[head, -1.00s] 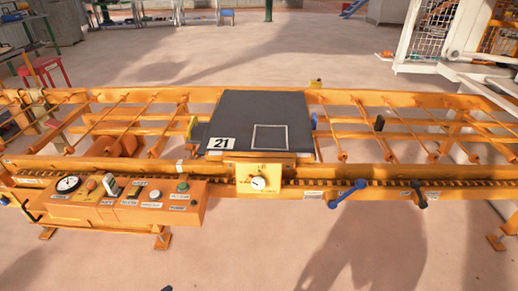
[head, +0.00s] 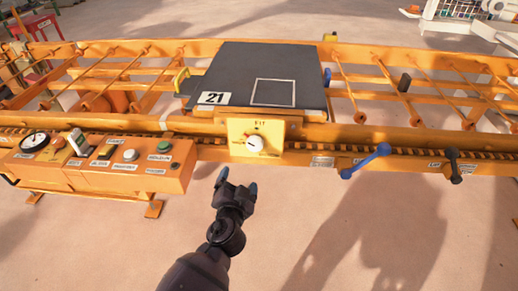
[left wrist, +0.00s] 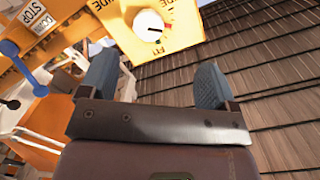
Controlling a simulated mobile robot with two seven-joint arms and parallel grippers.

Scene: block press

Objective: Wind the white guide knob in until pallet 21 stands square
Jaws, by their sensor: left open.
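The white guide knob (head: 255,144) sits on a yellow plate (head: 237,127) on the front rail, below pallet 21. Pallet 21 (head: 232,72) is a dark slab with a white "21" label and a white square outline. It lies on the roller conveyor and looks slightly turned relative to the rails. My left gripper (head: 236,182) is open and empty, below and a little left of the knob, apart from it. In the left wrist view the knob (left wrist: 148,27) shows beyond the open fingers (left wrist: 157,85), with a red mark beside it. My right gripper is not in view.
A control box (head: 100,160) with a gauge, switches and buttons is left of the knob. A blue lever (head: 366,161) and a black lever (head: 453,165) stick out from the rail to the right. Floor in front of the rail is free.

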